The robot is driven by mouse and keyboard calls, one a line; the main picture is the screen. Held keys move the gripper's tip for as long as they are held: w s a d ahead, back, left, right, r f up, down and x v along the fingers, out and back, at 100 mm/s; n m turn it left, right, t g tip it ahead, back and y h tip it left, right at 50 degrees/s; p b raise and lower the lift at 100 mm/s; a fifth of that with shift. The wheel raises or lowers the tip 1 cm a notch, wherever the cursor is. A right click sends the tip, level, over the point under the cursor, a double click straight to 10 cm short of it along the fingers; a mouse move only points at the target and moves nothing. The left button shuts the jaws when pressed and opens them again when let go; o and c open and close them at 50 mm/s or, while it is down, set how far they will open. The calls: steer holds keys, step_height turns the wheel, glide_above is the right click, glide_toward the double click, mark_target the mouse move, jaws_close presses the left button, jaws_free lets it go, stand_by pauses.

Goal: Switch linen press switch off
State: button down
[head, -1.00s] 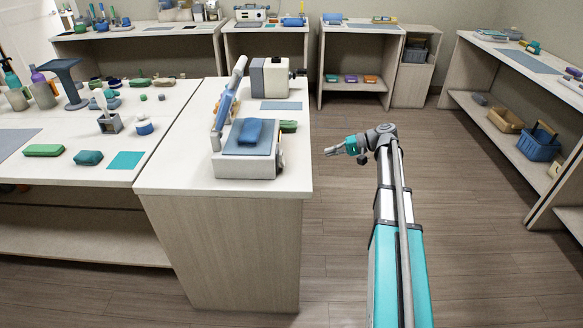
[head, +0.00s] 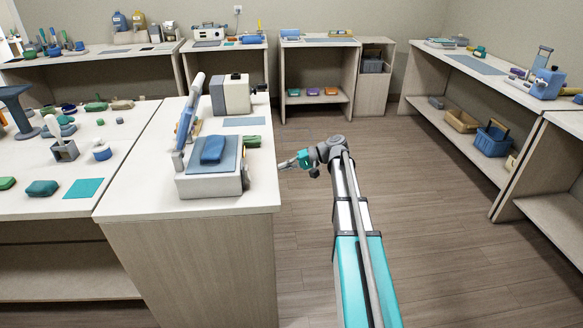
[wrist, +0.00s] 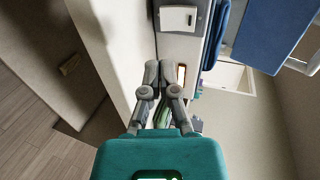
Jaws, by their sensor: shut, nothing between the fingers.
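The linen press (head: 208,186) stands at the counter's front right corner in the head view. It has a pale base, a blue-grey pad with a folded blue cloth (head: 212,149) on it, and a raised lid (head: 190,112). My gripper (head: 282,165) is shut and empty, in the air right of the press and apart from it, pointing left. In the wrist view, my gripper's fingertips (wrist: 158,66) are together in front of a pale surface. A small orange lit strip in a white frame (wrist: 181,76) shows just right of them; I cannot tell for sure that it is the switch.
The counter (head: 190,212) lies left of my arm. A white and grey machine (head: 231,95) stands behind the press, with a green item (head: 252,141) between them. Shelved tables line the back and right. The floor (head: 400,215) right of my arm is clear.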

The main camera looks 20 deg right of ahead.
mark_target(249, 175)
steer(key=b+x, duration=0.2)
steer(key=x, duration=0.7)
steer(key=shift+a+f+b, duration=0.15)
steer(key=shift+a+b, duration=0.15)
steer(key=shift+b, duration=0.1)
steer(key=shift+a, duration=0.1)
steer(key=shift+w+a+f+b, duration=0.1)
steer(key=shift+a+f+b, duration=0.05)
steer(key=shift+a+b, duration=0.15)
steer(key=shift+d, duration=0.35)
steer(key=shift+r+p, duration=0.85)
steer(key=shift+r, duration=0.05)
steer(key=shift+d, duration=0.1)
